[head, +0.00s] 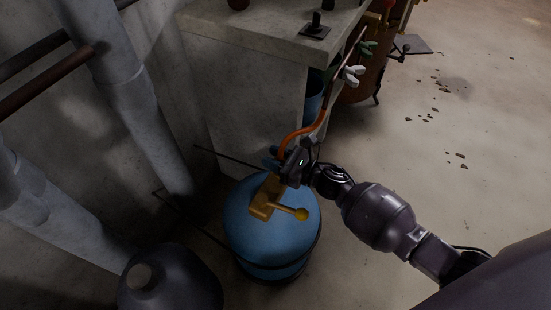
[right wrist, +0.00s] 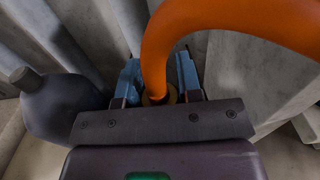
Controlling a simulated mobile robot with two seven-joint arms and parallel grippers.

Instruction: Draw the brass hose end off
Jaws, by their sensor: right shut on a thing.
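My right gripper (head: 271,161) is shut on the brass hose end (right wrist: 158,97), which shows between its blue fingers (right wrist: 187,75) in the right wrist view. The orange hose (head: 306,132) rises from it and bends away; it also crosses the top of the right wrist view (right wrist: 230,18). Just below the gripper, the brass valve (head: 263,204) with its ball-ended lever (head: 299,214) sits on top of the blue tank (head: 255,238). The gripper hides the joint between hose end and valve, so I cannot tell whether they touch. My left gripper is not in view.
A dark rounded vessel (head: 180,288) stands at the front left. Thick grey pipes (head: 125,100) run along the wall. A pale bench (head: 245,42) stands behind the tank, with hose clips (head: 353,74) by its edge. Open floor (head: 440,190) lies to the right.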

